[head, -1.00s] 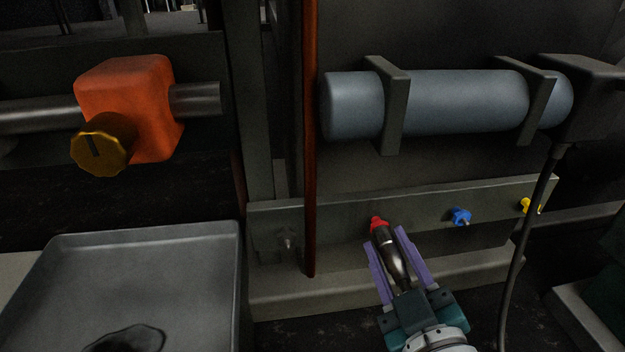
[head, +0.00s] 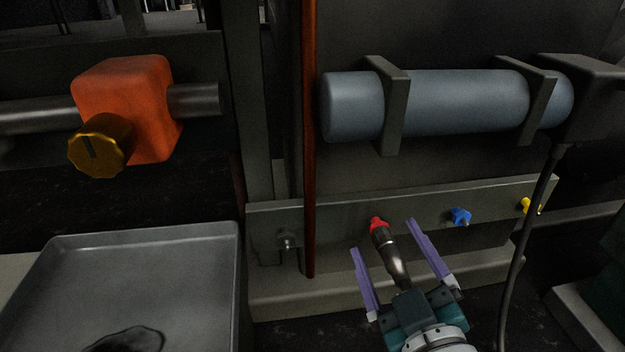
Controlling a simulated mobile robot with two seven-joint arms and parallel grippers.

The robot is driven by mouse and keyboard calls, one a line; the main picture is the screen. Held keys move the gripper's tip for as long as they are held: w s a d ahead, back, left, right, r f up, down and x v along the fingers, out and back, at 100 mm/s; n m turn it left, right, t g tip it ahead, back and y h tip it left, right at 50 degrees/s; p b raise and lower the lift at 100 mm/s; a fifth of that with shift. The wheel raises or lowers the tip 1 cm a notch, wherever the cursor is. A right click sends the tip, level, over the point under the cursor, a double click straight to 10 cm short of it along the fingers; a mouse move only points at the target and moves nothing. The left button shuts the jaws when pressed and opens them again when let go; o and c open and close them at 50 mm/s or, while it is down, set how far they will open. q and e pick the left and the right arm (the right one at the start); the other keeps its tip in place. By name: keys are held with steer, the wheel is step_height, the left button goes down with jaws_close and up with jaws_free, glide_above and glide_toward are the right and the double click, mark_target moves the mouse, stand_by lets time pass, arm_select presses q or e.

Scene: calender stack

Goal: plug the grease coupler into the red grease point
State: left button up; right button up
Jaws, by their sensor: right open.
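The red grease point (head: 376,222) is on the grey rail low in the middle of the head view. The grease coupler (head: 388,250), a dark metal cylinder, has its tip against the red point and lines up with it. How deeply it is seated cannot be told. My right gripper (head: 382,236) is open, with its purple fingers spread on either side of the coupler and apart from it. The coupler's rear end reaches down toward the gripper's palm. My left gripper is not in view.
A blue point (head: 460,217) and a yellow point (head: 530,206) sit to the right on the rail (head: 420,206). A dark hose (head: 522,235) hangs at the right. A red vertical rod (head: 310,150) stands left of the red point. A metal tray (head: 190,270) is at lower left.

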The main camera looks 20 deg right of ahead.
mark_target(403, 282)
steer(key=shift+s, duration=0.1)
steer(key=shift+p+v, duration=0.35)
steer(key=shift+v, duration=0.6)
steer(key=shift+p+v, duration=0.5)
steer(key=shift+v, duration=2)
steer(key=shift+a, duration=0.1)
